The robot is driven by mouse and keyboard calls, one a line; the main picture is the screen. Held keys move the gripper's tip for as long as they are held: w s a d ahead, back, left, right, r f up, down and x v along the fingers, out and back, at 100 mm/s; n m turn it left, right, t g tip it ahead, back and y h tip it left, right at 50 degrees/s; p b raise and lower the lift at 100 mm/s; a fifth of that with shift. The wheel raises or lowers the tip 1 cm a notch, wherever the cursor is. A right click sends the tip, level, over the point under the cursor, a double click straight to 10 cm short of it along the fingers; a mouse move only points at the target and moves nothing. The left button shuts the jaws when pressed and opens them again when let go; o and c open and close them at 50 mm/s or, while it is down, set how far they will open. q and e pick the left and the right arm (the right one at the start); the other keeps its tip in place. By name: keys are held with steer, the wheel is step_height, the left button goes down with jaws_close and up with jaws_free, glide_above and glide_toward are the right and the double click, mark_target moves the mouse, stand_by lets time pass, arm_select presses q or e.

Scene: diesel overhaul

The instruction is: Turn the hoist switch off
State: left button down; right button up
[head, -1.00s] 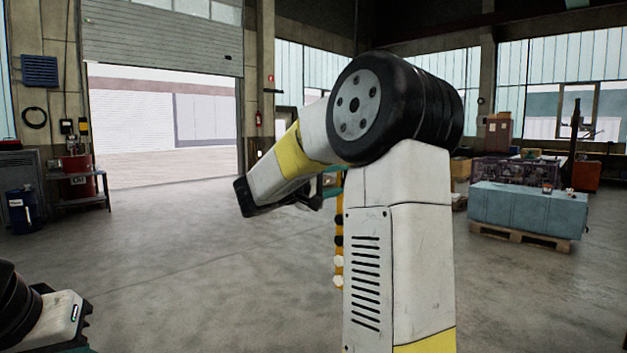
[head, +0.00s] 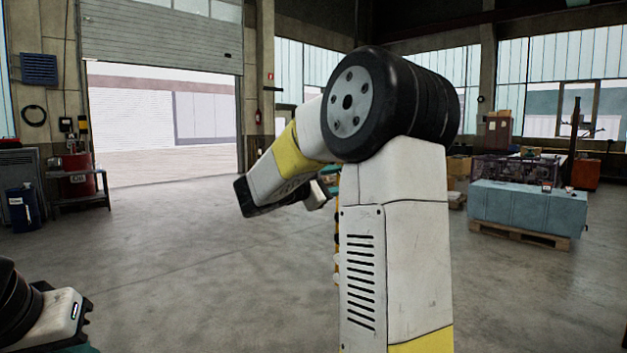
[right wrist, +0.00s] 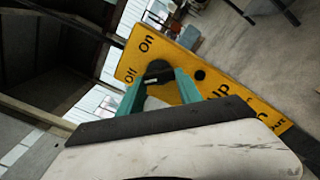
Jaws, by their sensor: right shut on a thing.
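The yellow hoist pendant (right wrist: 204,78) crosses the right wrist view at a tilt, with the labels "On", "Off" and "Up" readable. Its black switch knob (right wrist: 158,68) sits near the end with the "On" and "Off" labels. My right gripper (right wrist: 160,82) has its teal fingers either side of the knob and is shut on it. The fingers partly cover the knob, so I cannot tell which label it points to.
A teal block (head: 520,207) on a wooden pallet (head: 515,236) stands at the right. A red drum (head: 77,172) and a blue container (head: 20,208) stand at the left. The floor between is clear up to the open shutter door.

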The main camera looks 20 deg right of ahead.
steer(key=shift+f+n, duration=0.1)
steer(key=shift+n, duration=0.2)
steer(key=o, duration=1.4)
steer(key=shift+a, duration=0.1)
steer(key=v, duration=0.7)
steer(key=shift+s+a, duration=0.2)
steer(key=shift+a, duration=0.1)
